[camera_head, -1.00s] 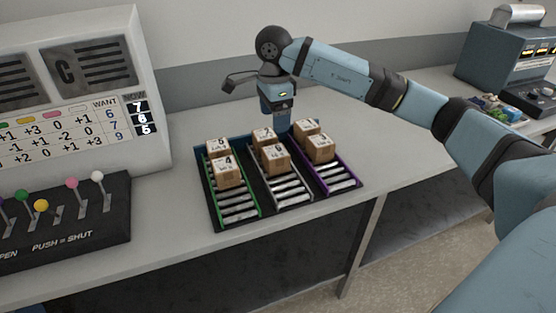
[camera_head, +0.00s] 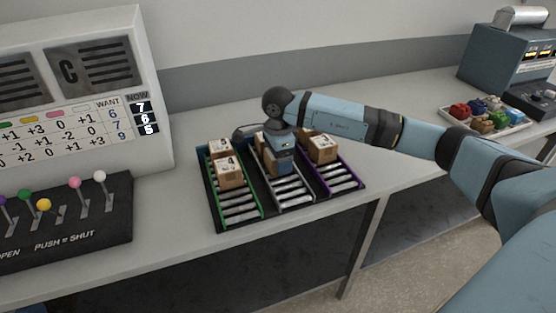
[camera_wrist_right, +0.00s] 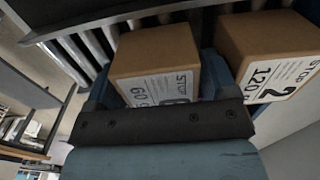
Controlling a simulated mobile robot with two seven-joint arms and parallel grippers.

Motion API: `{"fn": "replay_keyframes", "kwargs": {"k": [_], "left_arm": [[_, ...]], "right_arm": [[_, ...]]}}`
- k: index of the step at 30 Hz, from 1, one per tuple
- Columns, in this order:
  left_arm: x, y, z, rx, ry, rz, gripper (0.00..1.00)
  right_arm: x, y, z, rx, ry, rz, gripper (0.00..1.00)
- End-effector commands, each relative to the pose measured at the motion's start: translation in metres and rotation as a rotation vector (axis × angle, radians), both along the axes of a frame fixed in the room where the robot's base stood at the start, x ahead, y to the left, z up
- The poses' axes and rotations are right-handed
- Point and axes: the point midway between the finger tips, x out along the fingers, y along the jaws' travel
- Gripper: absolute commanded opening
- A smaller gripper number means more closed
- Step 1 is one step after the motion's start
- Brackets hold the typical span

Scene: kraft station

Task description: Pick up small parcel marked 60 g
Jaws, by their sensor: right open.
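A small brown parcel marked 60 g (camera_wrist_right: 158,55) fills the middle of the right wrist view, its label partly hidden by my gripper. My right gripper (camera_wrist_right: 160,90) is open, with a blue finger on either side of this parcel; I cannot tell whether they touch it. In the head view my right gripper (camera_head: 282,163) is low over the middle lane and mostly covers the parcels there. A second parcel, marked 2 and 120 g (camera_wrist_right: 270,62), stands close beside it in the wrist view. My left gripper is not in view.
The roller rack (camera_head: 240,211) has green, grey and purple lanes. Parcels stand in the green lane (camera_head: 229,172) and purple lane (camera_head: 322,149). A lever box (camera_head: 75,222) and a number panel (camera_head: 75,95) are at left. A tray of coloured items (camera_head: 487,117) is at right.

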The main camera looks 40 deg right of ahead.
Motion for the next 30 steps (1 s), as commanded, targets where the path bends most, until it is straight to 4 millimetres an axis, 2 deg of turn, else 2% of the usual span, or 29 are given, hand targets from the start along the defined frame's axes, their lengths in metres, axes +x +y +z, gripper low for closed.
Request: {"fn": "replay_keyframes", "kwargs": {"k": [7, 8, 12, 23, 26, 30], "left_arm": [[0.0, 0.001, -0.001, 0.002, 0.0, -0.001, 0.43], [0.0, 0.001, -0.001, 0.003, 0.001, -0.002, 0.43], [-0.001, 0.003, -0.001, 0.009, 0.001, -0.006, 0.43], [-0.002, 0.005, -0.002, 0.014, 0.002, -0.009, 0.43], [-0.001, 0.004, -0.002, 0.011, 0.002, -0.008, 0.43], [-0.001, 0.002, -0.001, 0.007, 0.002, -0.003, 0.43]], "right_arm": [[0.0, 0.0, -0.004, 0.001, -0.001, 0.0, 0.79], [0.0, 0.0, -0.004, 0.001, -0.001, 0.0, 0.74], [0.0, 0.0, -0.004, 0.001, -0.001, 0.0, 0.42], [0.0, 0.0, -0.001, 0.001, -0.002, 0.0, 0.42], [0.001, 0.0, 0.006, 0.0, -0.003, 0.0, 0.42], [0.001, 0.001, 0.026, 0.001, -0.004, 0.001, 0.42]]}}
